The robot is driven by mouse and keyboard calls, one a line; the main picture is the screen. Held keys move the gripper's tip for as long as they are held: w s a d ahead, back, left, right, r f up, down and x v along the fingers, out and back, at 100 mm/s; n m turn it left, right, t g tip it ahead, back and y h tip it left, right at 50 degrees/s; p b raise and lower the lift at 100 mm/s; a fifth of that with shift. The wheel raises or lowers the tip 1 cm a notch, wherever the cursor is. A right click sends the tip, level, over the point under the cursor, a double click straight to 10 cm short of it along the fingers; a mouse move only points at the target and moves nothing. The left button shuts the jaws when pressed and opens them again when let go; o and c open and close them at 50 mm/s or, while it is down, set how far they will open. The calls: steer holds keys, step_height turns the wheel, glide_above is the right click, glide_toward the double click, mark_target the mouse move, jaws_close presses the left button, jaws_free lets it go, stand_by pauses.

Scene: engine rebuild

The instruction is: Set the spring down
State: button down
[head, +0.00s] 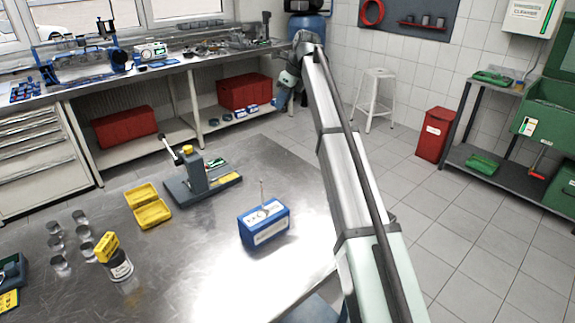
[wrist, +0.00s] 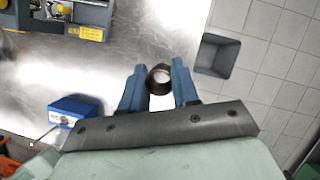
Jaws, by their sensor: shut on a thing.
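The spring (wrist: 160,77) shows in the wrist view as a dark brown ring, seen nearly end-on. My gripper (wrist: 160,82) has its two blue fingers on either side of it and is shut on it. Below them lies the steel table (wrist: 120,60), close to its edge. I cannot tell how high the spring is above the table. In the head view, my arm runs up from the bottom right. I cannot make out the spring there.
A blue box (head: 264,224) with a thin upright rod stands on the table, also in the wrist view (wrist: 75,108). A grey lever fixture (head: 195,180), an open yellow case (head: 150,205) and several metal cups stand left. A grey bin (wrist: 216,55) is beyond the table edge.

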steer(key=shift+w+d+f, duration=0.1)
steer(key=shift+d+f, duration=0.15)
steer(key=shift+f, duration=3.25)
steer(key=shift+d+f, duration=0.2)
steer(key=shift+f, duration=3.3)
steer(key=shift+w+d+f, duration=0.1)
steer(key=shift+d+f, duration=0.15)
steer(key=shift+f, duration=3.25)
steer(key=shift+f, duration=0.15)
steer(key=c, duration=0.8)
jaws_free()
steer(key=v, duration=1.2)
steer(key=shift+s, duration=0.1)
steer(key=shift+d, duration=0.15)
